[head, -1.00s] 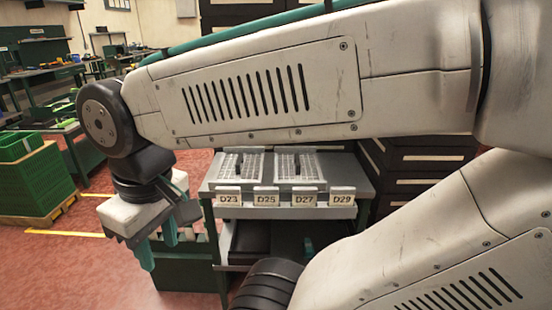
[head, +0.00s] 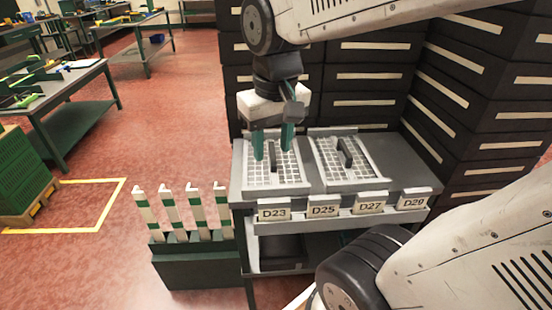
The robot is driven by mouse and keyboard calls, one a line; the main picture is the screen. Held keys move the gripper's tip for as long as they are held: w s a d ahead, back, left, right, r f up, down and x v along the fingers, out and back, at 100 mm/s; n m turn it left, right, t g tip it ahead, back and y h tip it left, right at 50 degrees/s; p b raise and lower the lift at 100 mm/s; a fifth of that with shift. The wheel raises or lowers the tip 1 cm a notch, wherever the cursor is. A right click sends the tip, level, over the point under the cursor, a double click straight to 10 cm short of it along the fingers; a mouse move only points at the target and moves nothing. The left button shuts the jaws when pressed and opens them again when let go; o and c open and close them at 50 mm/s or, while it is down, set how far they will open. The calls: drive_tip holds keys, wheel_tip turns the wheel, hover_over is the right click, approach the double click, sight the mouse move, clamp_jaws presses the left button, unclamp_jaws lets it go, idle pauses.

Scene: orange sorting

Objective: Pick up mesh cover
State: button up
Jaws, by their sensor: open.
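Two light grey mesh covers with dark upright handles lie side by side on top of a grey cart (head: 413,178). The left mesh cover (head: 262,180) is below my gripper, and the right mesh cover (head: 361,173) is beside it. My gripper (head: 272,155) points down with its two teal fingers apart. It is open and empty. The fingers appear over the left cover, near its handle (head: 277,164). I cannot tell the exact height of the fingertips above the cover.
Label plates D23 (head: 274,214), D25, D27 and D29 line the cart's front edge. A green rack (head: 190,262) with upright white-and-green pieces stands to the left. Dark drawer cabinets (head: 375,98) stand close behind and to the right.

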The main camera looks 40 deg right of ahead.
drive_tip(key=w+d+f+m, duration=0.35)
drive_tip(key=w+d, duration=0.35)
drive_tip(key=w, duration=0.4)
drive_tip(key=m+g, duration=0.1)
hover_over(272, 151)
wheel_tip(272, 151, down, 7)
drive_tip(key=shift+a+f, duration=0.15)
drive_tip(key=shift+f, duration=0.05)
drive_tip(key=f, duration=0.1)
drive_tip(key=w+d+f, duration=0.1)
drive_tip(key=shift+d+f+m, duration=0.1)
drive_tip(key=shift+f+m, duration=0.15)
drive_tip(key=shift+f, duration=0.1)
drive_tip(key=f, duration=0.4)
drive_tip(key=s+a+f, duration=0.1)
drive_tip(key=f, duration=0.1)
drive_tip(key=shift+f, duration=0.3)
clamp_jaws()
